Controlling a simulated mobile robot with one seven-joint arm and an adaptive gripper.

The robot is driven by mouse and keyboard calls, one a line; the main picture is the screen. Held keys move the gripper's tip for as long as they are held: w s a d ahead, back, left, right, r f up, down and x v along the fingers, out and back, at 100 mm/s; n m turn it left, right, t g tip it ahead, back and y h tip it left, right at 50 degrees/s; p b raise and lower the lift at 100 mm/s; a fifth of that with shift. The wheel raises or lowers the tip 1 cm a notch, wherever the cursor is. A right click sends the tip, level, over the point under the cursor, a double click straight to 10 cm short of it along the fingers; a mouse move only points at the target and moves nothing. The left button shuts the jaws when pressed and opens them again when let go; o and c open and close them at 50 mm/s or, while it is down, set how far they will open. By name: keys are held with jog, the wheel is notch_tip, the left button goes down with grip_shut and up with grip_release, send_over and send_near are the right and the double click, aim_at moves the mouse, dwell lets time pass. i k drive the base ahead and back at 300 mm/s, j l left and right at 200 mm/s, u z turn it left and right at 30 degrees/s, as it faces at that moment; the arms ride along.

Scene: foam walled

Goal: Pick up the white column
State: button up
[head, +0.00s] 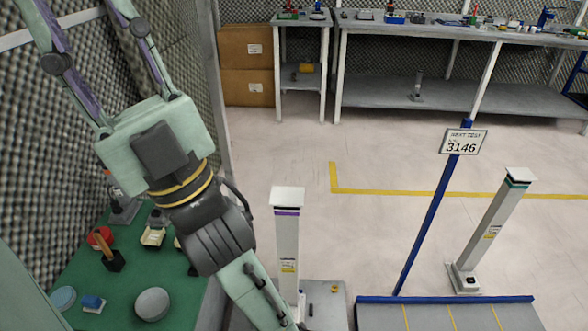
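A white column (287,245) with a flat square top and a purple band stands upright left of centre. Its lower end is partly hidden by my arm. A second white column (490,230) with a green band stands on the floor at the right on a small square foot and looks tilted in the picture. My arm runs from the upper left down to the bottom edge, close to the purple-banded column in the picture. My gripper is not in view.
A green-topped table (130,265) with small tools and dishes lies lower left. A blue post (432,220) with a "3146" sign rises beside a blue-edged grey platform (450,312). Workbenches (410,75) and cardboard boxes (247,65) line the back. The middle floor is open.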

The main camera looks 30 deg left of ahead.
aim_at(287, 219)
jog(key=u, duration=1)
jog(key=z, duration=0.55)
jog(key=k+l+u, duration=0.1)
jog(key=k, duration=0.4)
